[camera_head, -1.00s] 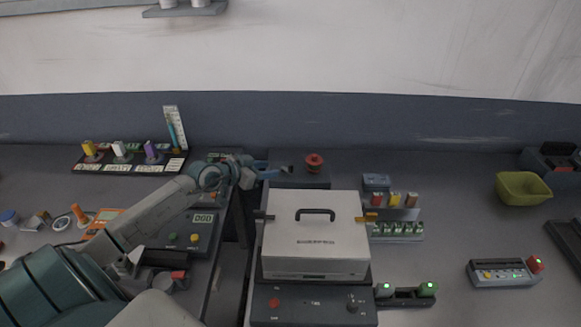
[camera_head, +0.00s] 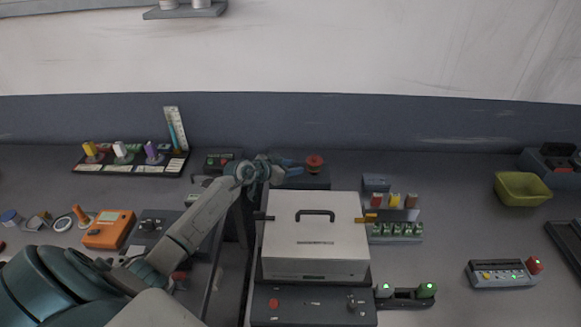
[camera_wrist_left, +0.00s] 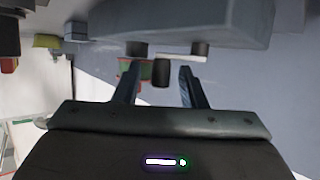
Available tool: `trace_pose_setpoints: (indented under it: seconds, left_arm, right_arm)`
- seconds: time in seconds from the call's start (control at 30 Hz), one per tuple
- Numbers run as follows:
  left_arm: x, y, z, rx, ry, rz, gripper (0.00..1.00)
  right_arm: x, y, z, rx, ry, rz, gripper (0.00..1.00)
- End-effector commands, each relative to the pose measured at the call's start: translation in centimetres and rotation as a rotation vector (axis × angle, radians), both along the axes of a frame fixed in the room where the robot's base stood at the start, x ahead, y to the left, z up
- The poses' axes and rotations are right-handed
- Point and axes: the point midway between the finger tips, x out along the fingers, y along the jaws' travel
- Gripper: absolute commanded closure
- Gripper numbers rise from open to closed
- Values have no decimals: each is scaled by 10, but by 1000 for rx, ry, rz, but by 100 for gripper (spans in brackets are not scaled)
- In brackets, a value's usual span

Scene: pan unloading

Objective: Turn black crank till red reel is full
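The red reel (camera_head: 314,160) stands on a dark grey box (camera_head: 312,183) behind the white case. My left gripper (camera_head: 292,167) is just left of the reel, its blue fingers pointing right. In the left wrist view the gripper (camera_wrist_left: 160,88) is open. A black crank handle (camera_wrist_left: 160,73) on a pale crank arm (camera_wrist_left: 182,58) shows between the fingertips, with gaps on both sides. I cannot tell its depth relative to the tips. The crank is not clear in the head view. How full the reel is cannot be told. My right gripper is not in view.
The white case (camera_head: 315,240) with a black handle stands in front of the reel box. A gap separates the left and right tables. A rack of colored pegs (camera_head: 392,222) is right of the case. An orange device (camera_head: 109,230) lies on the left table.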

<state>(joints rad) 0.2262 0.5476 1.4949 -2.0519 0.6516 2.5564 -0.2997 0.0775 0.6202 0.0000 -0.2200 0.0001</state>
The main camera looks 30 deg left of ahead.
Motion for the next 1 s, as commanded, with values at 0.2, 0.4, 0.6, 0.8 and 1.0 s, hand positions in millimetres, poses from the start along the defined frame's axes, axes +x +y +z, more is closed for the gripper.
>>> trace_pose_setpoints:
  seconds: [0.2,0.4,0.6,0.8,1.0]
  left_arm:
    - [0,0,0,0,0,0,92]
    - [0,0,0,1,0,-1,100]
    - [-1,1,1,0,1,-30,100]
    - [-4,2,2,-1,3,-120,100]
    - [-8,4,1,-3,1,-275,100]
  right_arm:
    - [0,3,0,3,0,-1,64]
    - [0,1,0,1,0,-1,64]
    - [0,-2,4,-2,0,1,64]
    - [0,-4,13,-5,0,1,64]
    - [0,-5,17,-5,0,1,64]
